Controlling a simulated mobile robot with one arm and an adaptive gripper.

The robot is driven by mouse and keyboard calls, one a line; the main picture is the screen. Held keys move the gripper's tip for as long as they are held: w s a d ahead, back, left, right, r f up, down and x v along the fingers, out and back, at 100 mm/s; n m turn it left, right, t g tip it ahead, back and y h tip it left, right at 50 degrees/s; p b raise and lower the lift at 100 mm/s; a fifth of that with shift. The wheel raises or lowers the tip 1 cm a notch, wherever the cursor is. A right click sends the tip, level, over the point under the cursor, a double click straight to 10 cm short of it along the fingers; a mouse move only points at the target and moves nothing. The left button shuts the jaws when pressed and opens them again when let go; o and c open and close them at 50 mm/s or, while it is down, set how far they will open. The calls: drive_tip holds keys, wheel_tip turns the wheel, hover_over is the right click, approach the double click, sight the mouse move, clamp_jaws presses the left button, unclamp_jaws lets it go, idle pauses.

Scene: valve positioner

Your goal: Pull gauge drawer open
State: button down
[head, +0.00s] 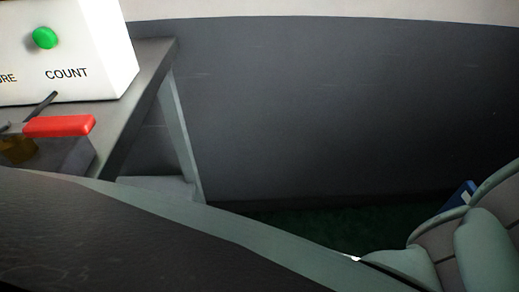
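No gauge drawer can be made out in the head view. A white box (105,55) with a green button (45,38) and the lettering "COUNT" stands at the upper left on a grey table (150,75). In front of it are a red handle (60,126) and a brass-coloured fitting (17,149), partly cut off by the left edge. The table's front and underside are mostly hidden by a large dark shape with a grey-green rim across the foreground. My gripper is not in view.
A dark grey wall (340,100) stands behind the table. The dark green floor (330,222) right of the table leg (182,135) looks clear. Pale green, rounded parts fill the lower right corner, with a small blue object (459,194) beside them.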

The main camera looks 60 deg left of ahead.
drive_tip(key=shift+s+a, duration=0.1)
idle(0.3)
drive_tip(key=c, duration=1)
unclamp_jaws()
